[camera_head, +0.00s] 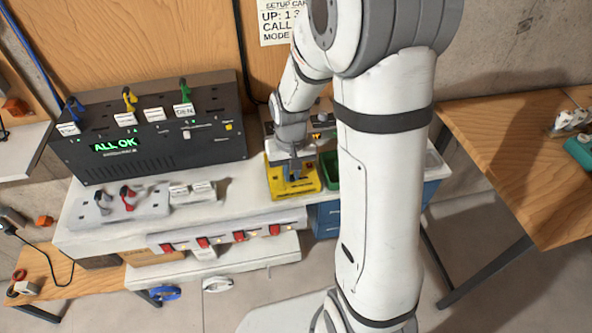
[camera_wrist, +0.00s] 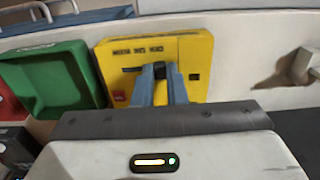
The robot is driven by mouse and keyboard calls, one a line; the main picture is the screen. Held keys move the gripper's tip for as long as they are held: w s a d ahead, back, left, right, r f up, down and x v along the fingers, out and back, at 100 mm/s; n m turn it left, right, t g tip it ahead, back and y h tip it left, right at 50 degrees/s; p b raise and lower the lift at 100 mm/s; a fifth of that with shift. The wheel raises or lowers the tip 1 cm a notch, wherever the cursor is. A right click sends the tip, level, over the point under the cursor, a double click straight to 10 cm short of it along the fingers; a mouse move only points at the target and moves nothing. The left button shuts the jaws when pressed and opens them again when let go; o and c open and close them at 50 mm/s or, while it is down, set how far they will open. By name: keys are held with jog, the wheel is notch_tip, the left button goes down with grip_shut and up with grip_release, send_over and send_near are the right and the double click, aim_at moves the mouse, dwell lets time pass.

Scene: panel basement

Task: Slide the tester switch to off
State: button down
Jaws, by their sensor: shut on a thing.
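The tester is a yellow box (camera_head: 310,184) on the white workbench, left of my arm's large link. It also shows in the wrist view (camera_wrist: 192,52), with small dark lettering and a red patch (camera_wrist: 119,97) near one corner. My gripper (camera_wrist: 160,74) reaches down onto its face, and its two blue-grey fingers are closed together around a small dark switch knob (camera_wrist: 159,67). In the head view my gripper (camera_head: 293,176) is over the tester's middle. A dark slot piece (camera_wrist: 133,69) shows beside the fingers. The fingers hide much of the switch, and its position cannot be told.
A green bin (camera_wrist: 50,80) stands right beside the tester. A black panel (camera_head: 150,130) reading ALL OK, with coloured clips, stands at the back left. A grey board (camera_head: 120,207) and a red-switched power strip (camera_head: 225,238) lie in front. A wooden table (camera_head: 530,150) is at right.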

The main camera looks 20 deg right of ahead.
aim_at(291, 177)
jog(key=c, duration=1.6)
grip_release()
jog(key=shift+a, duration=0.25)
jog(key=shift+o, duration=0.8)
jog(key=shift+d, duration=0.15)
notch_tip(291, 177, up, 7)
jog(key=shift+f+b, duration=0.1)
jog(key=shift+b, duration=0.45)
jog(key=shift+r, duration=0.5)
jog(key=shift+r, duration=0.1)
jog(key=s+r+t+b, duration=0.1)
jog(key=s+r, duration=0.2)
jog(key=s, duration=0.4)
jog(key=s+r+n+t, duration=0.1)
jog(key=s+r+t, duration=0.1)
jog(key=s, duration=0.6)
jog(key=shift+d+r+b, duration=0.4)
jog(key=shift+d+r, duration=0.05)
jog(key=shift+r, duration=0.3)
